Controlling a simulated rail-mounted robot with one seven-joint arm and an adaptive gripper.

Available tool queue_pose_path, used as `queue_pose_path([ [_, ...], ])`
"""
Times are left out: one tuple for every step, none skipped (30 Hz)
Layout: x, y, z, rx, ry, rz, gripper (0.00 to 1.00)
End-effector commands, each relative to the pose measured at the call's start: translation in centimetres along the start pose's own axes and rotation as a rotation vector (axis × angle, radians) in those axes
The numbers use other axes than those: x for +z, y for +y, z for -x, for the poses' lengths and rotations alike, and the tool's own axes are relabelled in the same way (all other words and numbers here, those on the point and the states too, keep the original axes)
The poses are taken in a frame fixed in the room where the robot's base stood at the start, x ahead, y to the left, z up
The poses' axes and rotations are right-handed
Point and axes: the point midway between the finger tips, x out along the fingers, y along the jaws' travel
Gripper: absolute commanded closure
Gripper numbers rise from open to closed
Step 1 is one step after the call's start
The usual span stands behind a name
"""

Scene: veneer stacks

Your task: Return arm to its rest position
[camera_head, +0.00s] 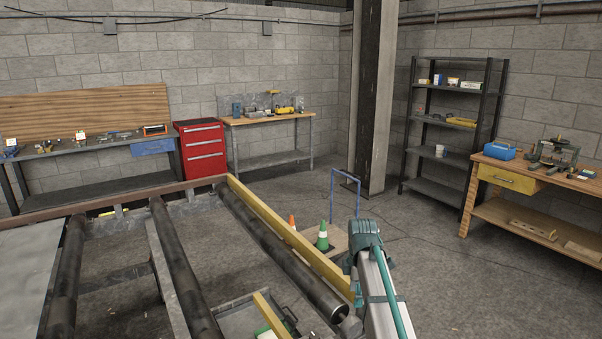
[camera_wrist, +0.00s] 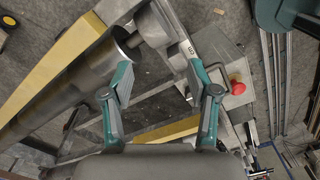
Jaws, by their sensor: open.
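My gripper (camera_wrist: 160,80) shows in the wrist view with its two teal and grey fingers spread apart. Nothing is between the fingertips. Below it are the end of a dark steel roller (camera_wrist: 75,90) and grey frame parts; I cannot tell the exact height above them. In the head view part of my teal and grey arm shows at the lower middle, beside the near end of the roller (camera_head: 275,250). The gripper's fingers cannot be made out in the head view.
A yellow rail (camera_head: 290,232) runs along the rollers. A red button (camera_wrist: 237,87) sits on a grey box right of my gripper. Floor at right is clear before the workbench (camera_head: 545,192).

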Motion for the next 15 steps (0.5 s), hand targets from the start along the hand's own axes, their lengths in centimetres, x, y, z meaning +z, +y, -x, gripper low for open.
queue_pose_path([
  [-0.1,-0.9,-1.2,-0.001,0.0,-0.042,0.4],
  [-0.1,-1.3,-1.8,-0.002,0.0,-0.07,0.4],
  [-0.1,-1.7,-2.6,-0.001,0.0,-0.108,0.4],
  [-0.1,-2.0,-3.3,-0.001,0.0,-0.137,0.4],
  [-0.1,-2.4,-4.0,-0.001,0.0,-0.168,0.4],
  [-0.1,-2.9,-4.8,-0.001,0.0,-0.209,0.4],
  [-0.1,-3.3,-5.5,-0.001,0.0,-0.242,0.4],
  [-0.1,-3.7,-6.2,-0.001,0.0,-0.275,0.4],
  [-0.1,-4.3,-7.2,-0.001,0.0,-0.324,0.4],
  [-0.1,-4.8,-8.0,-0.001,0.0,-0.362,0.4],
  [-0.1,-5.4,-8.8,-0.002,0.0,-0.401,0.4],
  [-0.1,-6.2,-9.9,-0.001,0.0,-0.46,0.4],
  [-0.1,-7.0,-10.9,-0.003,0.0,-0.507,0.4],
  [-0.1,-7.8,-11.9,-0.002,0.0,-0.56,0.4],
  [-0.1,-9.0,-13.3,-0.003,-0.001,-0.637,0.4],
])
